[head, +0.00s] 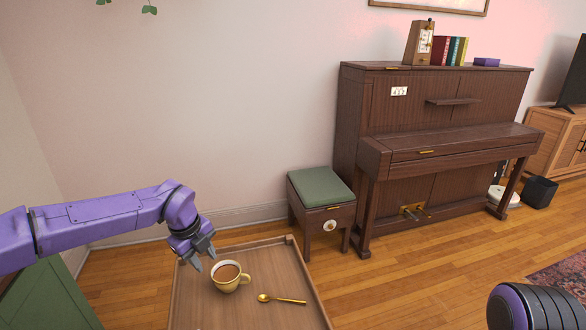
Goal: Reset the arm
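My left arm, purple, comes in from the left. Its gripper (204,259) is open and empty, pointing down over the left part of a wooden tray table. The fingertips are near the upper left of a yellow cup (228,278) with brown liquid in it. Whether they touch the cup's rim is hard to tell, but nothing is between the fingers. Of my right arm only a rounded purple and dark part shows at the bottom right. Its gripper is out of the frame.
The wooden tray table (186,306) has a raised rim and also bears a golden spoon (282,300). Behind stand a green-cushioned stool (321,187) and a brown piano (420,110). A green piece (50,300) is at the lower left. Wooden floor is open right of the table.

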